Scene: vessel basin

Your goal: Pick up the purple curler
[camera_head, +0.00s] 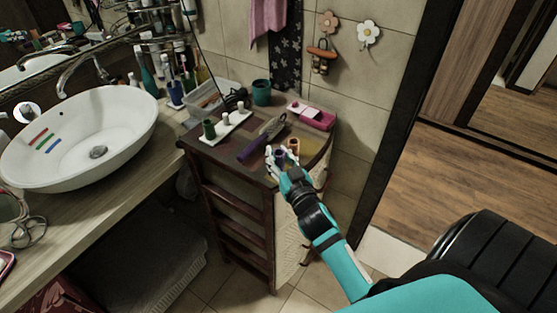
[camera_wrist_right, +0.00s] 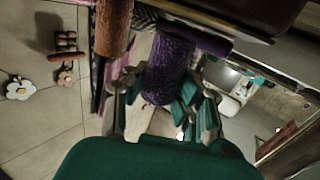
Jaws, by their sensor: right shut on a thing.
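The purple curler (camera_head: 280,154) is at the front right of the small wooden cabinet's top, between the fingers of my right gripper (camera_head: 283,160). In the right wrist view the purple curler (camera_wrist_right: 169,68) has a dark, bristly surface and sits between the two fingers of my right gripper (camera_wrist_right: 160,98). The gripper is shut on it. I cannot tell whether the curler still touches the cabinet top. An orange-brown curler (camera_head: 294,145) stands just beside it; it also shows in the right wrist view (camera_wrist_right: 113,28). My left gripper is not in view.
The wooden cabinet (camera_head: 226,151) also holds a purple-handled brush (camera_head: 262,142), a white tray with small bottles (camera_head: 225,126), a teal cup (camera_head: 261,92) and a pink box (camera_head: 317,119). A white basin (camera_head: 80,138) is at left. Wooden floor (camera_head: 470,200) lies open at right.

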